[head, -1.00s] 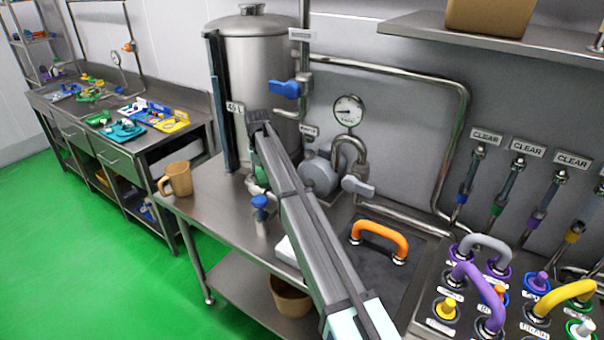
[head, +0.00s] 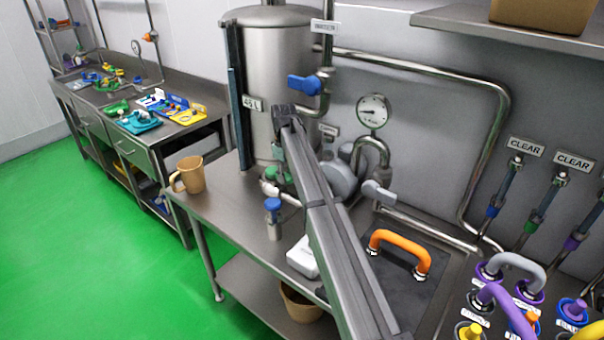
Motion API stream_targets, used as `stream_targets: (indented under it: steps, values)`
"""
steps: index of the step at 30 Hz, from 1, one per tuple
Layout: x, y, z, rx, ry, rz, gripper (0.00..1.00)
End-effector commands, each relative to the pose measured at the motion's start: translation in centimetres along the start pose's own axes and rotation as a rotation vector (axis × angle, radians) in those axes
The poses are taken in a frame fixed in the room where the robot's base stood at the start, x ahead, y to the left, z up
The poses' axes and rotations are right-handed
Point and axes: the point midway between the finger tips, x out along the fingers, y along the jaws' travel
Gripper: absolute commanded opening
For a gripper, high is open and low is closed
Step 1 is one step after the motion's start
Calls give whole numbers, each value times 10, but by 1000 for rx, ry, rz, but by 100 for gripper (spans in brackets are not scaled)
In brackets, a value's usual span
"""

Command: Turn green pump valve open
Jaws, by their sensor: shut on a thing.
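The green pump valve (head: 272,173) sits low at the foot of the steel tank (head: 290,75), on the pipe leading to the pump (head: 341,181). Only part of its green handle shows. My gripper (head: 279,160) points down at it from above and is shut on the handle. My own arm link crosses in front, so the fingertips and most of the grip are hidden. I cannot tell the handle's exact angle.
A blue-handled valve (head: 304,86) is on the pipe above. A blue-topped fitting (head: 273,218), a tan jug (head: 188,175) and a white box (head: 303,258) stand on the bench. An orange handle (head: 400,246) is right of my arm. A pressure gauge (head: 373,112) rises behind.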

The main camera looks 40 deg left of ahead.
Motion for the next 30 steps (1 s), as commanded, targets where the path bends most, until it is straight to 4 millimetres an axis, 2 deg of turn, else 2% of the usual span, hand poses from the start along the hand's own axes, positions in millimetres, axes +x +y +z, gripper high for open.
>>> stream_targets:
  steps: [13, 14, 15, 26, 30]
  values:
    - [1, -3, -2, -23, -3, 1, 0]
    - [1, -3, -3, -23, -3, 1, 50]
    - [1, -3, -3, -22, -2, 1, 64]
    - [-1, -3, -3, -19, -1, 1, 65]
    - [-12, -3, -4, -19, 0, 1, 65]
